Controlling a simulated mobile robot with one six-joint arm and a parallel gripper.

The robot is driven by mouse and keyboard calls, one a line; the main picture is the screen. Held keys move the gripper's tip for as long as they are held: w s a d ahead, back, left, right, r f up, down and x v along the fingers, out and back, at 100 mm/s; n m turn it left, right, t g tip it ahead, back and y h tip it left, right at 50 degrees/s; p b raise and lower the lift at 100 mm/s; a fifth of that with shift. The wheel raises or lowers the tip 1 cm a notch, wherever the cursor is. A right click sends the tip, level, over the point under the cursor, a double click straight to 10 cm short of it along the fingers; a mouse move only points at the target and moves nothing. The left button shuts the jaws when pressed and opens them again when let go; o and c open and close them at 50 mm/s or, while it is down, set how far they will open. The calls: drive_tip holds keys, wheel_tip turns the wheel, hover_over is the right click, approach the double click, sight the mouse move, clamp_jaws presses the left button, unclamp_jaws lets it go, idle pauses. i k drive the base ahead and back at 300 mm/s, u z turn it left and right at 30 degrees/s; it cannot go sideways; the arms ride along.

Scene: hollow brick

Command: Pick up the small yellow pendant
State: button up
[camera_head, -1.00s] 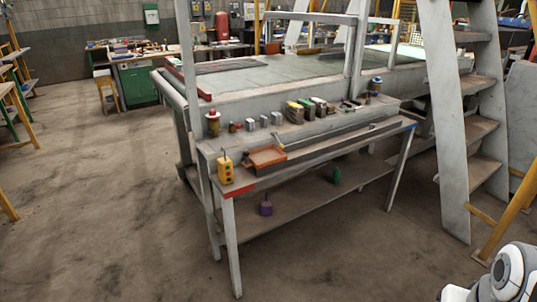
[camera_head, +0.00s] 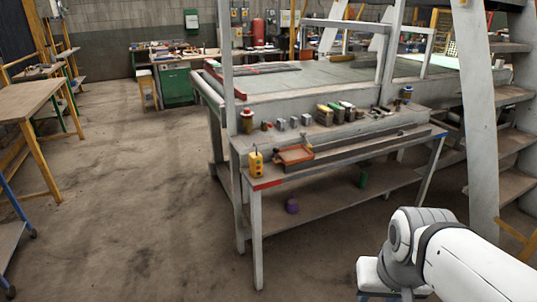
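The small yellow pendant (camera_head: 256,164) is an upright yellow block with dark spots on its face and a thin dark piece at its top. It stands at the left front end of the bench's front shelf (camera_head: 345,165), beside an orange tray (camera_head: 295,154). My white and grey arm shows at the lower right, well apart from the pendant and in front of the bench. My gripper's fingers do not show, so its state is hidden.
Several small items, including metal blocks (camera_head: 281,124), line the ledge above. A purple object (camera_head: 292,206) and a green object (camera_head: 363,180) sit on the lower shelf. A pale ladder-like frame (camera_head: 470,110) stands right. Open floor (camera_head: 130,220) lies left of the bench.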

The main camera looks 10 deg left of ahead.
sight(256, 170)
drive_tip(key=z, duration=0.05)
drive_tip(key=i, duration=1.5)
drive_tip(key=u, duration=0.05)
